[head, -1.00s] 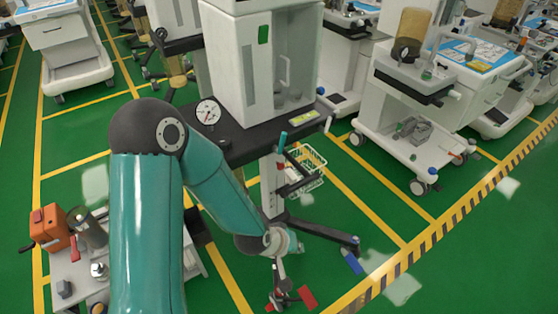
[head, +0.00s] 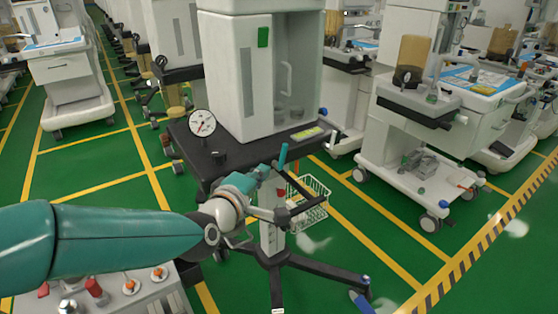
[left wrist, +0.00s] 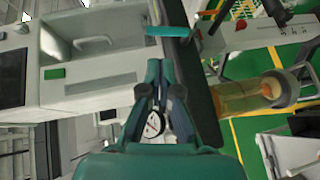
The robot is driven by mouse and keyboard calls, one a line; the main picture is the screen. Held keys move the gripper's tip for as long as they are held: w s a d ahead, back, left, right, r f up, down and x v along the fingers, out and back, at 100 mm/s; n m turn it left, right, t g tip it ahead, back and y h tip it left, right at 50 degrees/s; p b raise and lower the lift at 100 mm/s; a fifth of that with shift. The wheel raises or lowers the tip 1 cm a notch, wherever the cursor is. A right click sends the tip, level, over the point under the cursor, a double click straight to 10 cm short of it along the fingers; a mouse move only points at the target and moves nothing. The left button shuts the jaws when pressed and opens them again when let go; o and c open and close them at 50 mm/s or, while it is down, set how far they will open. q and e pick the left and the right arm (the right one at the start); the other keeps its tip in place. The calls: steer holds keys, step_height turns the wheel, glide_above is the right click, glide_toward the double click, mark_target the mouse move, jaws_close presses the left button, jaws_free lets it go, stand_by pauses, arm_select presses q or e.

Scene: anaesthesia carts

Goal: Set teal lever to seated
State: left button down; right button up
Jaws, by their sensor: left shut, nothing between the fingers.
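The teal lever (head: 283,157) is a short stick at the front edge of the black shelf on the white cart (head: 268,75). In the head view it stands nearly upright. In the left wrist view the teal lever (left wrist: 168,31) lies across the upper middle, just beyond my fingertips. My left gripper (head: 264,172) is beside the lever's lower part, on its left. In the left wrist view the left gripper (left wrist: 161,66) has its fingertips together with nothing between them, and a small gap shows to the lever. The lever's base is partly hidden by the gripper. My right gripper is not visible.
A round dial gauge (head: 202,123) stands on the black shelf (head: 245,157). A wire basket (head: 309,203) hangs below it. A small trolley with red and orange knobs (head: 140,290) stands at lower left.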

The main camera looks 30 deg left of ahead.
mark_target(282, 153)
arm_select(q)
steer(key=x, duration=1)
